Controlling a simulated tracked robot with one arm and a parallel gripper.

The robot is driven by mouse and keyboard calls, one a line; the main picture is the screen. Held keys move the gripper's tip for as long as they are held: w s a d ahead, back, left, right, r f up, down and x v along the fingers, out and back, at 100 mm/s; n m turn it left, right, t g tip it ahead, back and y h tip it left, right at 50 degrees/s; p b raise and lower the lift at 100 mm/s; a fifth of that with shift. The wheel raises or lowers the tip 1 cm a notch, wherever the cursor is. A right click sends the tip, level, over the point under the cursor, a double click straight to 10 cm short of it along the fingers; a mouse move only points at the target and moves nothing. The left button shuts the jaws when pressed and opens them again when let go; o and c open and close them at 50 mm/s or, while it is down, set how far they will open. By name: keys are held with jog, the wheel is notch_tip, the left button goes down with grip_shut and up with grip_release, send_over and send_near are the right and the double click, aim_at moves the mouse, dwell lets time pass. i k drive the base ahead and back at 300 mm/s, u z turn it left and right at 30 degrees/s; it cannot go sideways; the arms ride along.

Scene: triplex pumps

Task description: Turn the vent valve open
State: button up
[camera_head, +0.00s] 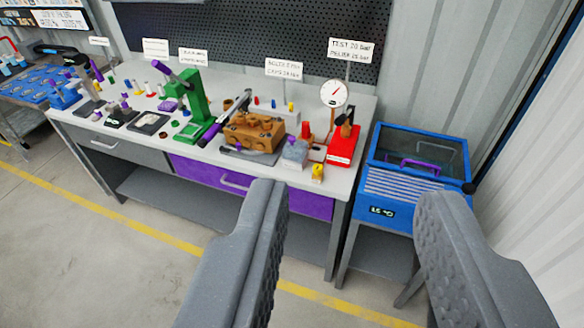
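My gripper (352,197) is open and empty, its two grey fingers wide apart in the foreground, with the workbench beyond them. No part is clearly marked as the vent valve. At the bench's right end stands a red block (342,151) with a dark upright part on top. A round white pressure gauge (334,94) stands beside it on an orange-brown stem. My gripper touches none of these.
An orange-brown pump block (254,132) and a green press (194,104) stand on the bench (349,183). A blue cabinet with a clear lid (421,176) is to the right. A purple drawer (201,172) is below the top. Open floor lies in front.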

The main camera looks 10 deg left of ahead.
aim_at(318, 169)
jog(key=u, duration=0.05)
jog(key=i, duration=1)
jog(key=z, duration=1.3)
jog(key=k, duration=0.2)
jog(key=u, duration=0.35)
